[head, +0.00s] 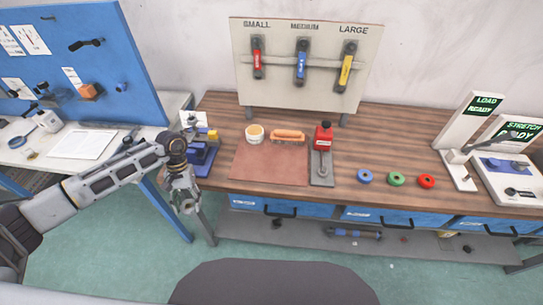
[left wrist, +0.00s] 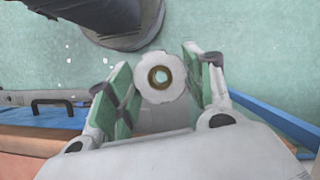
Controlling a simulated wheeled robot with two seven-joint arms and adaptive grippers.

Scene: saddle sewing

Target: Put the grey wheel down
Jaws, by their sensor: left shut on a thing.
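The grey wheel (left wrist: 160,95) is a light, scalloped disc with a brass-coloured ring around its centre hole. In the left wrist view it sits between the tips of my left gripper's (left wrist: 160,80) two green-padded fingers, which are shut on it. In the head view my left gripper (head: 187,203) hangs in front of the workbench's left front corner, over the floor and clear of the top. The wheel is too small there to make out clearly. My right gripper does not show.
The wooden workbench (head: 335,185) holds a brown mat (head: 265,165), a red-topped tool (head: 323,140), several coloured spools and a stretch station (head: 510,175) at right. A blue device (head: 200,155) stands at its left end. Bare wood shows along the front right of the mat.

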